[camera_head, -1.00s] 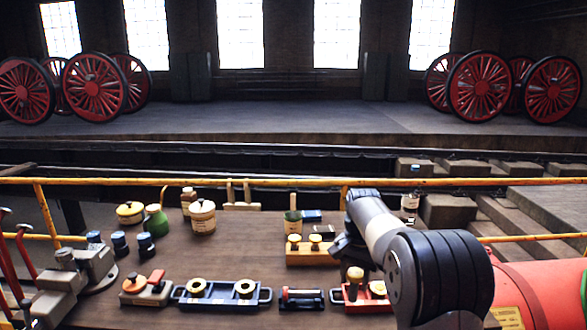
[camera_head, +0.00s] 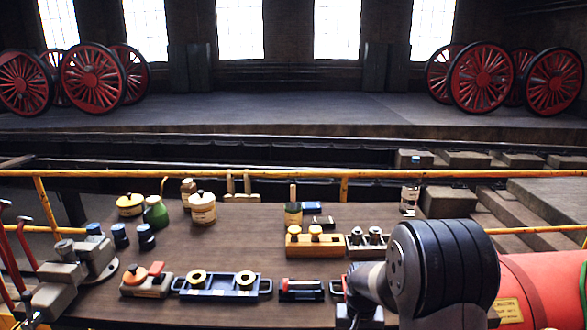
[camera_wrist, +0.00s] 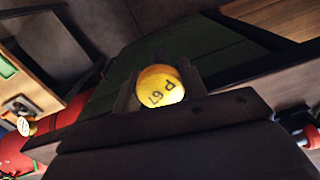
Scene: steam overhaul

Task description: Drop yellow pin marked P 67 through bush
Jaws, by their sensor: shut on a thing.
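The yellow pin (camera_wrist: 158,88) shows its round head in the wrist view, with "P 67" on it in dark marks. My gripper (camera_wrist: 160,95) is shut on it, a jaw on either side of the head. The pin's lower part is hidden. In the head view my arm covers the gripper and pin at the front right of the bench. Two brass-coloured rings (camera_head: 197,277) sit in a dark blue tray (camera_head: 222,291) left of my arm. I cannot tell which bush is meant, or whether the pin touches one.
A yellow-orange block (camera_head: 302,249) holds two knobbed pins, beside a grey block (camera_head: 361,252) with two metal pieces. A small dark tray (camera_head: 301,296) lies left of my arm. Tins and a green can (camera_head: 156,215) stand at the back left. The bench (camera_head: 255,230) is clear mid-left.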

